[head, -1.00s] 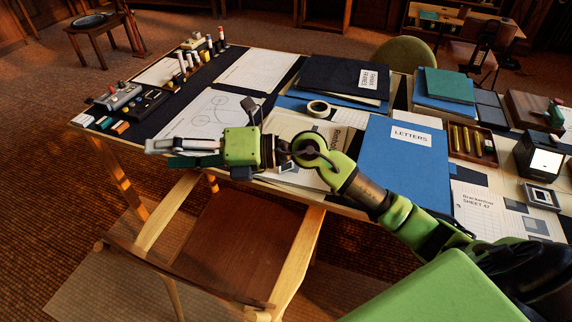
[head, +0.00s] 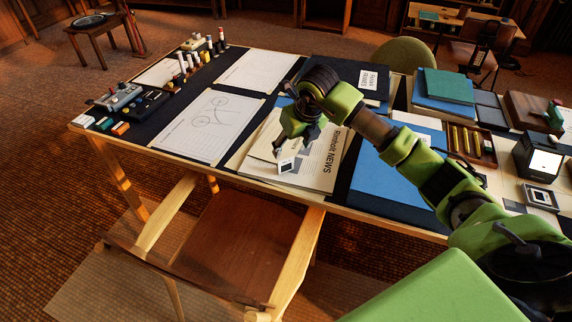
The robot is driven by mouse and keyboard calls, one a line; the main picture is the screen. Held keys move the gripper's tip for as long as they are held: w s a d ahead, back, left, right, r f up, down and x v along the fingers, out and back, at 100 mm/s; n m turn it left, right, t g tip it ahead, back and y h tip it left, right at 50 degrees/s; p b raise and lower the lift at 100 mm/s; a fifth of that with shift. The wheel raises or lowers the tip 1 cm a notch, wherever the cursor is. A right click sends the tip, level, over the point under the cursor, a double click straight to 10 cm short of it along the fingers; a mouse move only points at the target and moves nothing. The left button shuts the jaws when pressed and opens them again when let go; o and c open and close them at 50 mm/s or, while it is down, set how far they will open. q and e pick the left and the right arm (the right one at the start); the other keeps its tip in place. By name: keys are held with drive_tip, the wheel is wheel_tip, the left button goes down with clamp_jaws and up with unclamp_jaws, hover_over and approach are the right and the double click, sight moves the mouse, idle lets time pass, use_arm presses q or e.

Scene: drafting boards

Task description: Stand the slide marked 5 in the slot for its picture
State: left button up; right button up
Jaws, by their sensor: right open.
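A small white-framed slide (head: 287,164) with a dark window shows at the near part of the "NEWS" paper (head: 318,170). Its mark is too small to read, and I cannot tell whether it lies flat or is tilted. My right gripper (head: 286,148) is directly above it, pointing down and open. The fingertips are partly hidden, so I cannot tell whether they touch the slide. Another framed, slide-like piece (head: 540,197) lies at the right, in front of a black box with a lit white face (head: 545,160). I cannot make out a slot for the slide. My left gripper is not in view.
A blue "LETTERS" folder (head: 378,192) lies under my right arm. A wooden tray with brass pieces (head: 472,145) is at the right. A bicycle drawing (head: 205,135) and several bottles (head: 190,62) are at the left. A chair (head: 225,245) stands at the near edge.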

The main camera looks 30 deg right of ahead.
sight(286, 159)
drive_tip(key=p+x, duration=0.1)
drive_tip(key=x, duration=0.8)
drive_tip(key=shift+a, duration=0.15)
drive_tip(key=c, duration=0.9)
